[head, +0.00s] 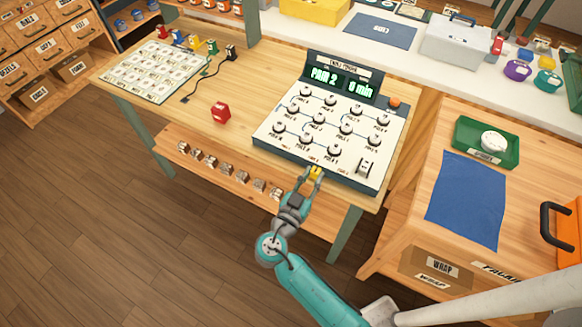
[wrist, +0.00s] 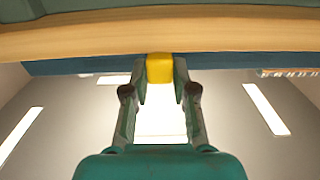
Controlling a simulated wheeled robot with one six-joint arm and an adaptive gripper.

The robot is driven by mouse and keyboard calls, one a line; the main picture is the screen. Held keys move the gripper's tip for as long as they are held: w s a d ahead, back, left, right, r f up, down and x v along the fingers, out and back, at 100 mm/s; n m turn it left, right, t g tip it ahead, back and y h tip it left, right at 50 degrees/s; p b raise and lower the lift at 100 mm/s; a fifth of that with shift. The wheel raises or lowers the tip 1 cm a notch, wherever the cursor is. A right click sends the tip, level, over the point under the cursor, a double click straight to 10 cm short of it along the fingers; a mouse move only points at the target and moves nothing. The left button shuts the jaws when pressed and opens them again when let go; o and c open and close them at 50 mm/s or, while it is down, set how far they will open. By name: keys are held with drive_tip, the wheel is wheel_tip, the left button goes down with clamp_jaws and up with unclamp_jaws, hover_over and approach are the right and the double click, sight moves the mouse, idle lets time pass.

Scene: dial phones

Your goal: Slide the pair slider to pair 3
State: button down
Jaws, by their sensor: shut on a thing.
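The white panel with several black dials (head: 380,150) stands on the wooden workbench. Its display (head: 342,78) reads "PAIR 2" and a time in minutes. A yellow knob (head: 315,173) sits at the panel's front edge, and I take it for the pair slider. My gripper (head: 311,176) reaches up from the front and is shut on this knob. In the wrist view the yellow knob (wrist: 160,67) is between my two fingertips (wrist: 160,78), just under the bench edge. The slider's track and marks cannot be made out.
A red block (head: 221,112) lies on the bench left of the panel. A card grid (head: 155,70) and a black cable are farther left. A shelf with several small metal parts (head: 228,172) runs below the bench front. A side table (head: 410,235) stands at the right.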

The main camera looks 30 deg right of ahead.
drive_tip(key=s+d, duration=0.1)
drive_tip(key=s, duration=0.1)
drive_tip(key=s+d, duration=0.3)
drive_tip(key=s, duration=0.1)
drive_tip(key=shift+d, duration=0.2)
drive_tip(key=c, duration=0.9)
unclamp_jaws()
drive_tip(key=shift+a, duration=0.1)
drive_tip(key=shift+s+a, duration=0.1)
drive_tip(key=shift+a, duration=0.1)
approach(342, 179)
drive_tip(key=v, duration=0.5)
drive_tip(key=shift+s+a, duration=0.2)
drive_tip(key=shift+s, duration=0.05)
